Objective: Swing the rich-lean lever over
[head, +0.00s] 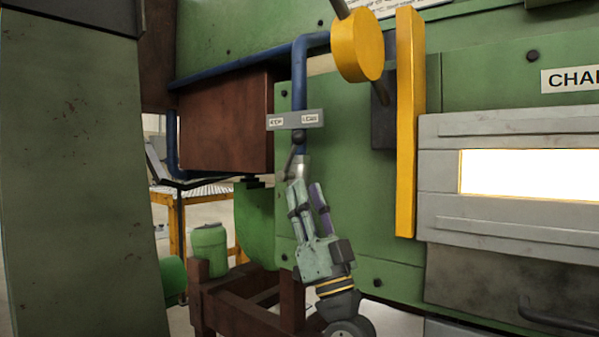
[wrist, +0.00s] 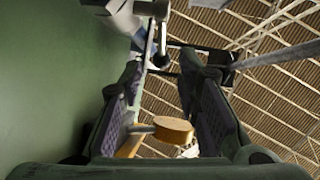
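The rich-lean lever (head: 294,155) is a short dark rod with a round knob, on the blue pipe above a silvery valve body (head: 301,168). Its knob is just below a grey label plate (head: 296,120) with two white labels, partly too small to read. My gripper (head: 306,188) is below the lever, pointing up, with its fingers apart. In the wrist view, my gripper (wrist: 161,68) has a clear gap between its dark pads. A dark knob (wrist: 161,60) shows near the gap's far end; I cannot tell whether either finger touches it.
A yellow disc (head: 357,47) and upright yellow bar (head: 405,120) stand out to the right of the lever. The blue pipe (head: 299,75) runs above it. A green furnace panel (head: 345,190) is behind my gripper. A brown frame (head: 240,300) stands lower left.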

